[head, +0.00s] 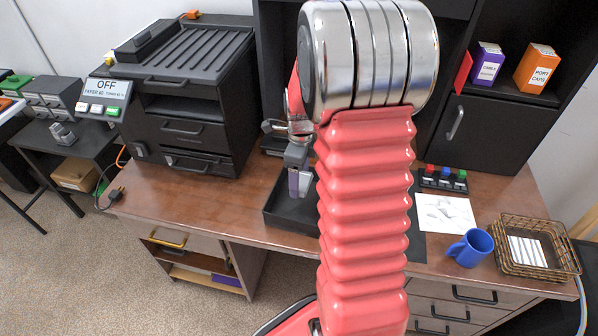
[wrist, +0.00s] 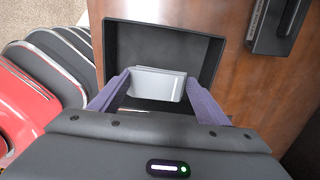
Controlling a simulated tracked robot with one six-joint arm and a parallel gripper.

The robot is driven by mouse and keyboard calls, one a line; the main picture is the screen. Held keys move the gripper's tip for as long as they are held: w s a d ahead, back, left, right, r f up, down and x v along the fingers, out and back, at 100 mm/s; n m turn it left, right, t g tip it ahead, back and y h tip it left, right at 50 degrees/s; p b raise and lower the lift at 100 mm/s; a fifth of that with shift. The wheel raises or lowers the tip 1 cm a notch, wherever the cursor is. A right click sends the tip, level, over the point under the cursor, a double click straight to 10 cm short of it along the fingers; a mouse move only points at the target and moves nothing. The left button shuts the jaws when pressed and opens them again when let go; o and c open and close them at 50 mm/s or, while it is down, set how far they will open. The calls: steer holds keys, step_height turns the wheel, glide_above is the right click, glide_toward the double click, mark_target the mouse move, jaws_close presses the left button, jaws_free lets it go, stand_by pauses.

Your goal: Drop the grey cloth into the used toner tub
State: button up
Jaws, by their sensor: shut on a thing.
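My gripper (wrist: 158,84) is shut on a pale grey folded piece, the grey cloth (wrist: 157,83), held between its two purple fingers. In the head view my gripper (head: 299,182) points down at the desk, partly hidden by my red arm. A black open tub (wrist: 190,45) lies beneath the cloth in the wrist view. The same tub (head: 276,222) shows on the desk in the head view, its right part hidden behind my arm. No label shows on it, so I cannot confirm it is the used toner tub. The cloth appears above the tub floor.
To the right are a drawing sheet (head: 445,214), a button strip (head: 443,180), a blue mug (head: 471,248) and a wire basket (head: 545,262). The desk front (head: 190,205) is clear.

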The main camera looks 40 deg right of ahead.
glide_above(299, 204)
steer(key=shift+d+f, duration=0.1)
steer(key=shift+f, duration=3.7)
steer(key=o, duration=1.4)
steer(key=shift+r, duration=4)
steer(key=shift+n, duration=0.3)
